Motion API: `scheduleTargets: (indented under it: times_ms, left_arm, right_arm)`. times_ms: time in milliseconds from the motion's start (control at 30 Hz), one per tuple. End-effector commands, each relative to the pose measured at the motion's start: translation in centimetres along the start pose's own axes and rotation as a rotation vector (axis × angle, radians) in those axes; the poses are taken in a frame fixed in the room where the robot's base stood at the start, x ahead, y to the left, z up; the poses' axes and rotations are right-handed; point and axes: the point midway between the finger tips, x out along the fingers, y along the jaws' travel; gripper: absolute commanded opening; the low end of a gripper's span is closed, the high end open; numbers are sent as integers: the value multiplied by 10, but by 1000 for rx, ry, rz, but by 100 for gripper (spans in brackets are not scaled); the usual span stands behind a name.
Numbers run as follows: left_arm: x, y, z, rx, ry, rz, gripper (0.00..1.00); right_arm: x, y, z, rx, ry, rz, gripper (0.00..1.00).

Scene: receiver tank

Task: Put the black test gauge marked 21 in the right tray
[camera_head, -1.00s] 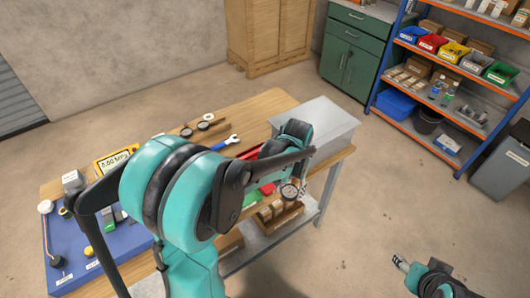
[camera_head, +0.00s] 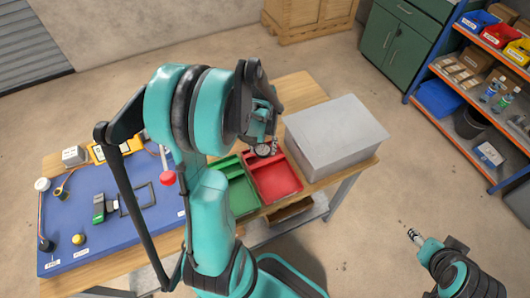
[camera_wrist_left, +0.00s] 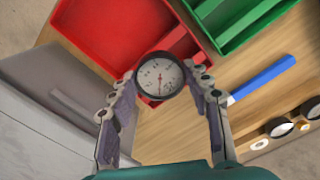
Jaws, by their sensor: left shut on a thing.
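My left gripper (camera_head: 264,140) is shut on a round gauge (camera_head: 264,150) with a white dial and black rim; the gauge also shows between the fingertips in the left wrist view (camera_wrist_left: 160,76). Its marking is too small to read. It appears held above the back edge of the red tray (camera_head: 292,165), the right-hand one of two trays; in the left wrist view the red tray (camera_wrist_left: 97,42) lies behind the gauge. The green tray (camera_head: 243,205) is at its left. My right gripper (camera_head: 414,236) is away from the table at the lower right, too small to judge.
A large grey box (camera_head: 335,135) stands right beside the red tray. A blue mat (camera_head: 110,235) with instruments covers the table's left. In the left wrist view, a blue-handled tool (camera_wrist_left: 262,80) and other gauges (camera_wrist_left: 280,127) lie on the wooden tabletop.

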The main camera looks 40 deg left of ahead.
Motion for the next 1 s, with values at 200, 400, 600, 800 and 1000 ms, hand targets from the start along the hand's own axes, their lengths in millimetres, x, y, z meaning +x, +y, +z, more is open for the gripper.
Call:
scheduleTargets:
  times_ms: [200,400,600,800,1000]
  left_arm:
    - [15,3,-24,0,-1,0,0]
    - [36,3,-25,1,-1,0,0]
    - [56,3,-25,1,0,0,0]
    - [55,3,-24,1,0,0,0]
    - [58,3,-24,1,0,0,64]
  right_arm:
    - [6,0,4,0,0,0,53]
    - [13,0,9,0,0,0,53]
    - [19,0,14,0,0,0,53]
    - [18,0,13,0,0,0,53]
    - [21,0,15,0,0,0,53]
